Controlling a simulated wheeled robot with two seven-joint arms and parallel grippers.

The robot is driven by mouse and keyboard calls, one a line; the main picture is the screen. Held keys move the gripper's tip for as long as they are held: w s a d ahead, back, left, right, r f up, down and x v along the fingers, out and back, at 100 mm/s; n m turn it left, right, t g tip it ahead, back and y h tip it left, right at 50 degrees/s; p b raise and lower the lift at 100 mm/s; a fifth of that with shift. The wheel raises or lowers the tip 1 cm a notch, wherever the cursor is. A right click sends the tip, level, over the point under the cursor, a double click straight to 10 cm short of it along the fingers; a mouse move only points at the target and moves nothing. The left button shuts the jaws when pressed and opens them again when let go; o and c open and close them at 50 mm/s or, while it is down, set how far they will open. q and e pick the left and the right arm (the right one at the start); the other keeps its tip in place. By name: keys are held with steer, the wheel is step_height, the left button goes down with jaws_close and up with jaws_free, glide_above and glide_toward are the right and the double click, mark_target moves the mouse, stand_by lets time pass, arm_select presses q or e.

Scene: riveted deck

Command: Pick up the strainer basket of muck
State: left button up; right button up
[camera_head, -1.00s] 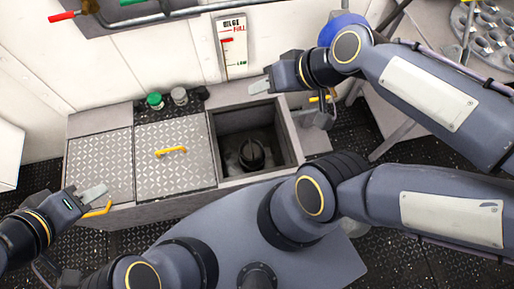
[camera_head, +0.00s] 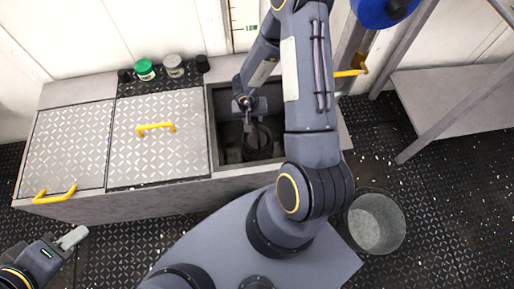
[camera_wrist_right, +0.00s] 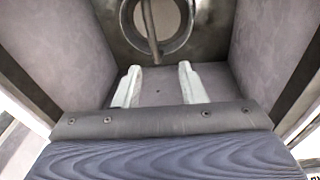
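The strainer basket (camera_head: 257,142) is a dark round vessel standing down in the open well (camera_head: 222,165) of the deck box. In the right wrist view it shows as a dark ring (camera_wrist_right: 197,22) around a paler inside, with a thin bar-like handle (camera_wrist_right: 150,30) across it. My right gripper (camera_head: 246,103) reaches down into the well above the basket. In the right wrist view my right gripper (camera_wrist_right: 159,72) is open and empty, and the handle's lower end lies near the gap between its fingertips. My left gripper (camera_head: 72,238) is away at the lower left, clear of the box.
Two tread-plate lids with yellow handles (camera_head: 155,128) (camera_head: 55,193) cover the box left of the well. Green-capped (camera_head: 145,69) and grey-capped (camera_head: 174,66) jars stand behind. A metal bucket (camera_head: 377,223) stands on the floor right. Well walls close in around my right gripper.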

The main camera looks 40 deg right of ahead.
mark_target(257, 131)
steer(key=shift+g, duration=0.4)
steer(key=f, duration=0.1)
steer(key=s+f+b, duration=0.1)
steer(key=f, duration=0.2)
steer(key=shift+s+d+f+b, duration=0.2)
steer(key=shift+s+b, duration=0.05)
steer(key=shift+b, duration=0.1)
steer(key=f+b, duration=0.1)
steer(key=f, duration=0.1)
steer(key=f+b, duration=0.1)
steer(key=b, duration=0.1)
steer(key=f+b, duration=0.2)
steer(key=shift+s+d+f, duration=0.15)
steer(key=shift+d+f, duration=0.2)
steer(key=shift+r, duration=0.1)
jaws_close()
